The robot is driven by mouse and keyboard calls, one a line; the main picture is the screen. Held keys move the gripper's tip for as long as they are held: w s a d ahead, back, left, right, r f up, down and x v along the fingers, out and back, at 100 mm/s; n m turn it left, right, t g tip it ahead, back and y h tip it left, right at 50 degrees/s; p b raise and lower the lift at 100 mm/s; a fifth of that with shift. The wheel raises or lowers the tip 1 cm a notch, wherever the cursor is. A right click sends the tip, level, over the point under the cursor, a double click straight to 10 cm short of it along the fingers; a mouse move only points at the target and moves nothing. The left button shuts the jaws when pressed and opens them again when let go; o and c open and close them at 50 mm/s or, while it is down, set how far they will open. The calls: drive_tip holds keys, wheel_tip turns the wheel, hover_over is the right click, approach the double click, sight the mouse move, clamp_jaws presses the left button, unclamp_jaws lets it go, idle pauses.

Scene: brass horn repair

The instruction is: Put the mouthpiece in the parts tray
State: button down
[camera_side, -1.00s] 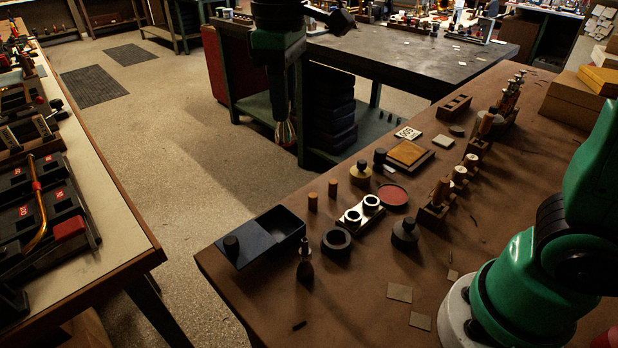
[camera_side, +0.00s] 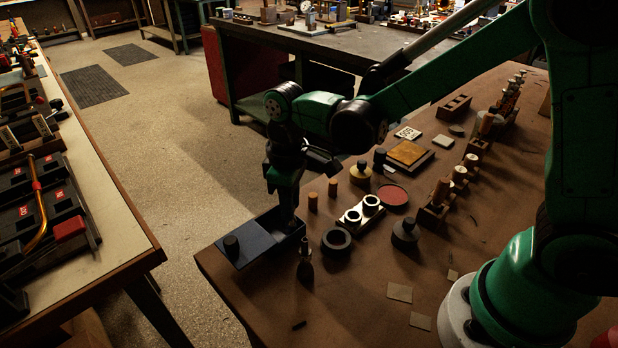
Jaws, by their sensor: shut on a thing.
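My gripper (camera_side: 286,212) points straight down over the open right part of a dark blue tray (camera_side: 246,259), the parts tray, at the table's left corner. Its fingers reach down to about the tray's rim. It is shut on the mouthpiece, which is mostly hidden by the dark fingers and the tray wall. I cannot tell whether the mouthpiece touches the tray floor.
A dark bottle-like piece (camera_side: 305,263) stands close to the tray's right side. The table's front is mostly clear.

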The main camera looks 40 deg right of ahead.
drive_tip(key=shift+f, duration=0.4)
drive_tip(key=shift+f, duration=0.1)
drive_tip(key=c, duration=0.7)
unclamp_jaws()
